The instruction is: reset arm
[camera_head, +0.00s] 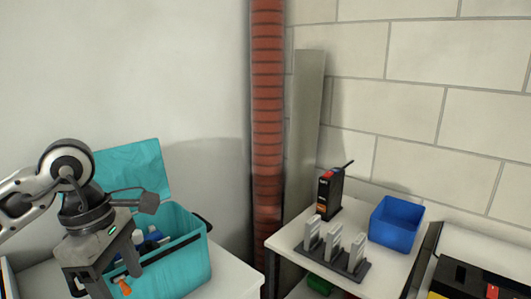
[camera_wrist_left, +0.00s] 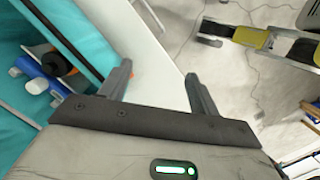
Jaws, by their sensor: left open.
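My left gripper (camera_head: 114,278) hangs at the lower left in the head view, pointing down at the near left side of an open teal bag (camera_head: 183,268). Its two fingers stand apart in the left wrist view (camera_wrist_left: 158,74), with nothing between them. The gripper hides part of the bag's opening. The bag's lid (camera_head: 133,168) is raised behind it. My right gripper is not in view.
The bag holds blue-and-white items (camera_head: 152,236) and an orange one (camera_head: 124,286). It stands on a white surface (camera_head: 233,277). To the right, a white table (camera_head: 290,240) carries a blue bin (camera_head: 396,224), a black-and-orange device (camera_head: 328,194) and a grey rack (camera_head: 334,262).

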